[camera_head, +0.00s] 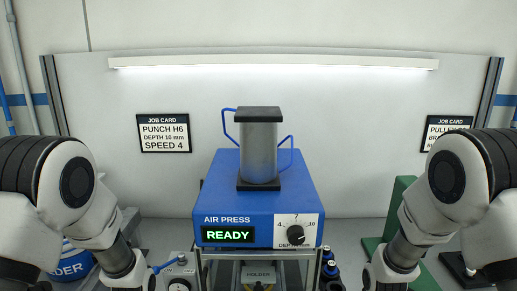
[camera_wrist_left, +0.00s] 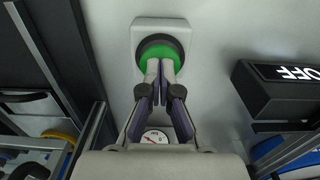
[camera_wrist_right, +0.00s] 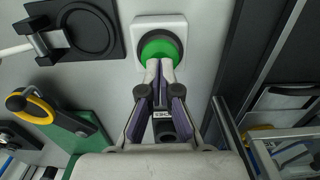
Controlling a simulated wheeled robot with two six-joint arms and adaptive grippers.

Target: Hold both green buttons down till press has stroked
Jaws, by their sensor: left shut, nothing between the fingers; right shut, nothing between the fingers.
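The blue air press (camera_head: 258,190) stands in the middle of the head view, with a grey cylinder on top and a display reading READY (camera_head: 227,235). In the left wrist view a green button (camera_wrist_left: 159,50) sits in a dark ring on a pale box. My left gripper (camera_wrist_left: 160,64) is shut and empty, its tips over the button's near part. In the right wrist view another green button (camera_wrist_right: 158,48) sits in a similar box. My right gripper (camera_wrist_right: 159,64) is shut and empty, its tips over that button. I cannot tell whether either button is pressed in. Both grippers are outside the head view.
A job card (camera_head: 164,133) on the back wall reads PUNCH H6, depth 10 mm, speed 4. The press has a depth dial (camera_head: 295,235). A black OFF box (camera_wrist_left: 281,88) is right of the left button. A green stand (camera_wrist_right: 72,132) lies left of my right gripper.

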